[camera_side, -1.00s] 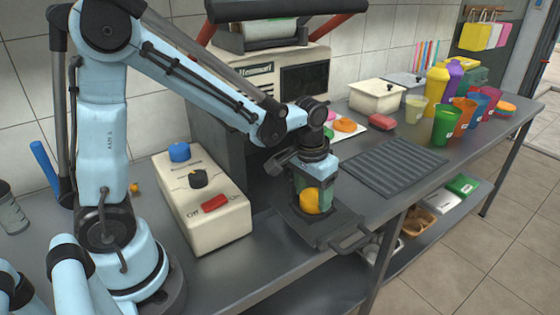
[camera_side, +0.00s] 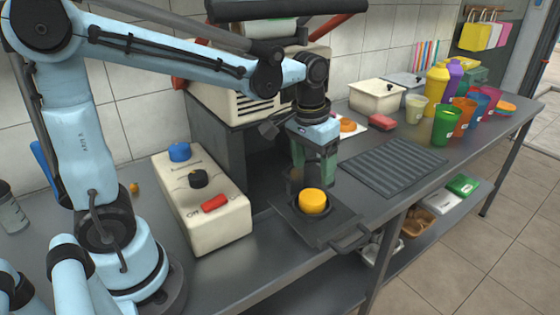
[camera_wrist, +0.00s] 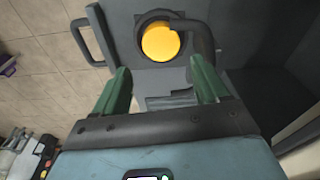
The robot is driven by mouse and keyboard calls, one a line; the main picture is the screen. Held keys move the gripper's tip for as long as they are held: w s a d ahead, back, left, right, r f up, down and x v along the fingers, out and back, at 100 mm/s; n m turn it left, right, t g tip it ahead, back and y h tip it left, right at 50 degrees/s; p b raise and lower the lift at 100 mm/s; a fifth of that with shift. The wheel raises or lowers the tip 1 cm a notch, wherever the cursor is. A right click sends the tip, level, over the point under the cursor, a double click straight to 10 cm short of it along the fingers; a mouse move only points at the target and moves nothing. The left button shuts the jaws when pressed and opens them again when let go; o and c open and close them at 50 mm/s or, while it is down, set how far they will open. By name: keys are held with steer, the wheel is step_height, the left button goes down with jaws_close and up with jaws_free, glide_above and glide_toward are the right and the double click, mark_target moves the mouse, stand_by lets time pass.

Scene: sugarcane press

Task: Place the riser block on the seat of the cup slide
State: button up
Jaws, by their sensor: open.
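The riser block is a yellow-orange round block (camera_side: 312,201) standing on the dark cup slide (camera_side: 335,225) in front of the press. In the wrist view the block (camera_wrist: 160,42) sits over a dark round seat on the slide's plate (camera_wrist: 122,50), with a dark rim around it. My gripper (camera_side: 315,180) is open and empty, behind and above the block in the side view. In the wrist view its green fingers (camera_wrist: 160,85) are spread, and the block lies beyond their tips, apart from them.
A cream control box (camera_side: 203,200) with blue, black and red controls stands left of the slide. A ribbed drain mat (camera_side: 393,167) lies to the right. Coloured cups (camera_side: 445,125) stand farther right. The slide's handle (camera_side: 352,238) reaches the counter's front edge.

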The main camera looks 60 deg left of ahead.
step_height(320, 180, up, 5)
steer(key=s, duration=0.1)
steer(key=s+f+t, duration=0.1)
steer(key=s, duration=0.1)
steer(key=s+f+t, duration=0.1)
steer(key=s+t, duration=0.1)
steer(key=s+a+f+m+t, duration=0.1)
steer(key=s+t, duration=0.1)
steer(key=shift+s+f, duration=0.25)
steer(key=shift+f, duration=0.15)
steer(key=shift+s+f+t, duration=0.3)
steer(key=shift+f+t, duration=0.05)
steer(key=shift+t, duration=0.05)
stand_by(0.9)
